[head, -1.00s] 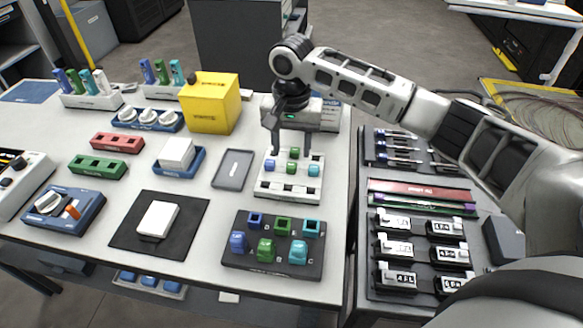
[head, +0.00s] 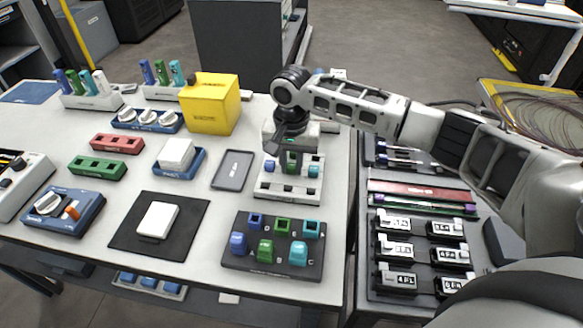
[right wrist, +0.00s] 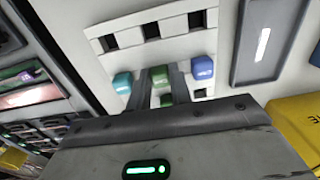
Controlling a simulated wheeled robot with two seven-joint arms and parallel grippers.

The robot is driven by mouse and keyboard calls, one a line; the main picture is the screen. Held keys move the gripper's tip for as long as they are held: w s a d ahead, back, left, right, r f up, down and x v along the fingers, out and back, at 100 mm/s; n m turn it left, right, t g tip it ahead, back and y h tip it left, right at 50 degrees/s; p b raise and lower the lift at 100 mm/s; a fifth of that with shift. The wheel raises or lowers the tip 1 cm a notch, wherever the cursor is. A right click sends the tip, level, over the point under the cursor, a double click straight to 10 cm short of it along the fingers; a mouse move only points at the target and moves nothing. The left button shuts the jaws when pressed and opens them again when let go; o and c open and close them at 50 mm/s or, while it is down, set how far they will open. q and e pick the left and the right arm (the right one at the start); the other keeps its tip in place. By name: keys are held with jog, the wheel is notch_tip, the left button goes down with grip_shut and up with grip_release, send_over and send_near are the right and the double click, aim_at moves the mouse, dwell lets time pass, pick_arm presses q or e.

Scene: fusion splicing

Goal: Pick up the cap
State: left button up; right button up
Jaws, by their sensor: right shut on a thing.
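A white rack (head: 288,193) on the table holds a blue cap (head: 269,167), a green cap (head: 291,168) and a teal cap (head: 313,170) in one row. My right gripper (head: 291,161) points down over the rack and is shut on the green cap, which also shows between the two fingers in the right wrist view (right wrist: 160,75). The blue cap (right wrist: 202,70) and teal cap (right wrist: 122,82) sit just outside the fingers. A second green piece (right wrist: 166,100) shows nearer the gripper body. I cannot tell whether the held cap is clear of its slot. My left gripper is out of view.
A dark block with blue, green and teal pieces (head: 270,270) stands in front of the rack. A grey tray (head: 233,171) lies to its left, and a yellow box (head: 211,104) behind. Black trays (head: 410,215) stand right of the table edge.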

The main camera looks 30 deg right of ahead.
aim_at(291, 166)
jog(key=shift+r, duration=0.45)
notch_tip(291, 166, up, 2)
jog(key=shift+r, duration=0.15)
jog(key=s+a+r, duration=0.1)
jog(key=a+r, duration=0.8)
jog(key=a, duration=0.5)
jog(key=shift+r, duration=0.4)
jog(key=shift+s, duration=0.1)
